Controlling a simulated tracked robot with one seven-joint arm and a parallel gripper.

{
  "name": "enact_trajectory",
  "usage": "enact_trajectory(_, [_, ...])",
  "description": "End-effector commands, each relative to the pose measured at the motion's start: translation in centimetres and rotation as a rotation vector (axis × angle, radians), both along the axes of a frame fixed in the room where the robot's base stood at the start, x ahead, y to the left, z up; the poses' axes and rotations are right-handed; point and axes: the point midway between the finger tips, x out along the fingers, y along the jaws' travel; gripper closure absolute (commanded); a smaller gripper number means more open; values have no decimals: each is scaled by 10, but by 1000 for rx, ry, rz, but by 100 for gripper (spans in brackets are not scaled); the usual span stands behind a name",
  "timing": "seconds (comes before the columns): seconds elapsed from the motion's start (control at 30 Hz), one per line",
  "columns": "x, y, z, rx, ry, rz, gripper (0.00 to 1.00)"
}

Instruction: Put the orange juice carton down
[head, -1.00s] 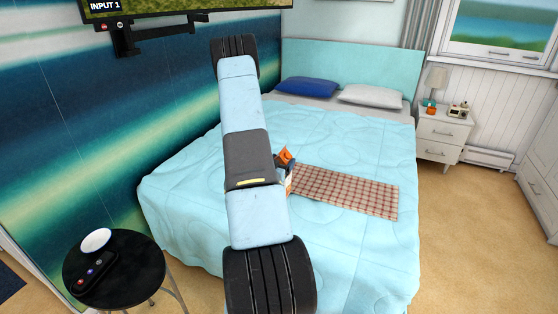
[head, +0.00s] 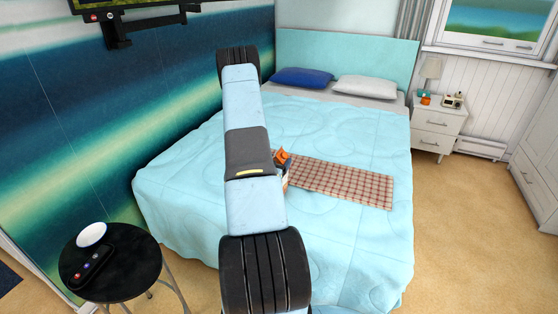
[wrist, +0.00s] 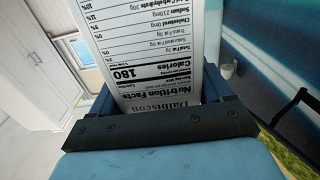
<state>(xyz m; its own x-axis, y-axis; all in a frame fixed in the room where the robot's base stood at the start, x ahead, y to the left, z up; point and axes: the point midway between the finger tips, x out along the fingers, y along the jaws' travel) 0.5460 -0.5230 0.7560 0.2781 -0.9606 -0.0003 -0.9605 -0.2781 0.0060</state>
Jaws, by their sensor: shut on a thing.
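The carton (wrist: 150,45) fills the upper middle of the wrist view, with its printed nutrition panel facing the camera. My gripper (wrist: 157,100) is shut on it. In the head view only a small orange and white part of the carton (head: 283,157) shows beside my arm, over the bed near the left end of the checked cloth. My arm hides the rest of it and most of the gripper. I cannot tell whether the carton touches the bed.
The bed (head: 335,245) has a light blue cover, a checked cloth (head: 345,183) and two pillows. A black round stool (head: 130,262) with a white dish (head: 91,234) and a dark controller stands at the lower left. A white nightstand (head: 436,132) stands beyond the bed.

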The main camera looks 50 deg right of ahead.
Motion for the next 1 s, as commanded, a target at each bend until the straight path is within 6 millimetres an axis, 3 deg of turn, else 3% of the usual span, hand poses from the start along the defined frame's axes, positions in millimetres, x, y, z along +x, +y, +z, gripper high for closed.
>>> enact_trajectory(0.23, [0,0,0,0,0,0,0])
enact_trajectory(0.57, [-1,4,0,1,0,0,0])
enact_trajectory(0.73, [-7,25,0,1,2,2,0])
enact_trajectory(1.0, [-21,75,0,1,3,2,0])
